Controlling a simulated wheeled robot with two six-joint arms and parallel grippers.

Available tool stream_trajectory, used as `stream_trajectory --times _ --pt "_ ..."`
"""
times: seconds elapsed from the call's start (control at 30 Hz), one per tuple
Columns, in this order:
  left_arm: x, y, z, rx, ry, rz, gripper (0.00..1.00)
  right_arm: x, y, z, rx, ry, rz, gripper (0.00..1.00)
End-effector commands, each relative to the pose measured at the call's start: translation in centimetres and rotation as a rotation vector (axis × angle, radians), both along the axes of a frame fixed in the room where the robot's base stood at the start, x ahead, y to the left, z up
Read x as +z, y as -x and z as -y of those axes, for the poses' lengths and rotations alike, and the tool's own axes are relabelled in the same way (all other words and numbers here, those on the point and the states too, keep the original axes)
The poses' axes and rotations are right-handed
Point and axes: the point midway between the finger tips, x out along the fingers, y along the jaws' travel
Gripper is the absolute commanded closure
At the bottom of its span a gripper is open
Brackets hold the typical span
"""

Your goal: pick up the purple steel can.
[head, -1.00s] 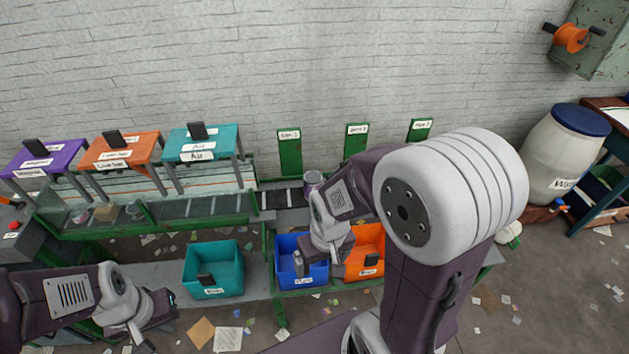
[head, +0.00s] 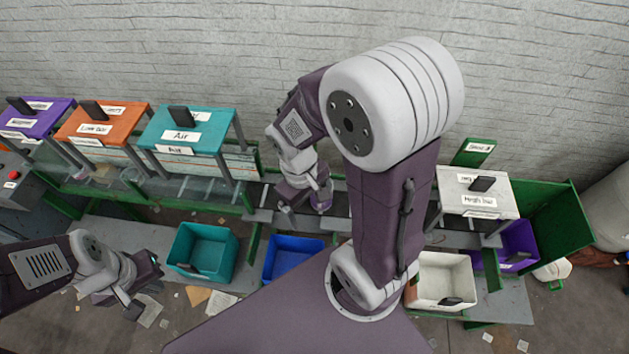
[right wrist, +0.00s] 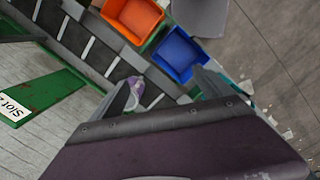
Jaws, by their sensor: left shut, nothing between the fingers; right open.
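The purple steel can (head: 323,198) stands on the dark belt in the head view, partly covered by my right gripper (head: 303,207). In the right wrist view the can (right wrist: 136,92) shows purple and whitish, close beside the left-hand finger. The right gripper (right wrist: 163,86) is open, its fingers apart; I cannot tell whether one touches the can. My left gripper (head: 146,287) is shut and empty, low at the left, away from the belt.
A teal bin (head: 203,250), a blue bin (head: 293,257) and a white bin (head: 440,279) stand in front of the belt. An orange bin (right wrist: 133,17) shows in the right wrist view. Teal (head: 187,131), orange (head: 103,124) and white (head: 475,193) stands straddle the belt.

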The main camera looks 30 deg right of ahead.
Motion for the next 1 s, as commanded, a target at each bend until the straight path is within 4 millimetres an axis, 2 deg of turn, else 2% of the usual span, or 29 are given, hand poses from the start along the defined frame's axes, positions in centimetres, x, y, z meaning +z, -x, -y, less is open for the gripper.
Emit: stream_trajectory --times 0.17,0.27,0.47,0.57,0.63,0.7,0.77,0.87,1.0 --pt "-2.1 0.0 0.0 0.000 0.000 -0.001 1.00 -1.5 -0.3 2.5 0.237 0.127 -0.168 0.09" --pt "-3.6 0.0 0.0 0.000 0.000 -0.001 1.00 -2.5 -1.2 4.3 0.389 0.228 -0.286 0.09" --pt "-7.7 0.1 -0.1 0.000 0.000 0.000 1.00 -5.8 -5.1 6.8 0.674 0.463 -0.519 0.09" --pt "-10.5 0.1 -0.1 0.000 0.000 0.000 1.00 -8.9 -7.8 6.7 0.817 0.600 -0.635 0.09" --pt "-12.5 0.1 -0.1 0.000 0.000 -0.001 1.00 -11.6 -9.5 6.0 0.912 0.692 -0.703 0.09" --pt "-14.1 0.1 -0.1 0.000 0.000 -0.001 1.00 -14.2 -10.6 4.9 0.988 0.763 -0.753 0.09" --pt "-14.9 0.1 -0.1 0.000 0.000 -0.001 1.00 -15.9 -11.1 4.1 1.032 0.799 -0.780 0.09" --pt "-15.1 0.1 -0.1 0.000 0.000 -0.001 1.00 -16.9 -11.2 3.5 1.068 0.824 -0.799 0.09" --pt "-14.8 0.1 -0.1 0.000 0.000 0.000 1.00 -16.8 -11.3 3.5 1.071 0.826 -0.801 0.09"
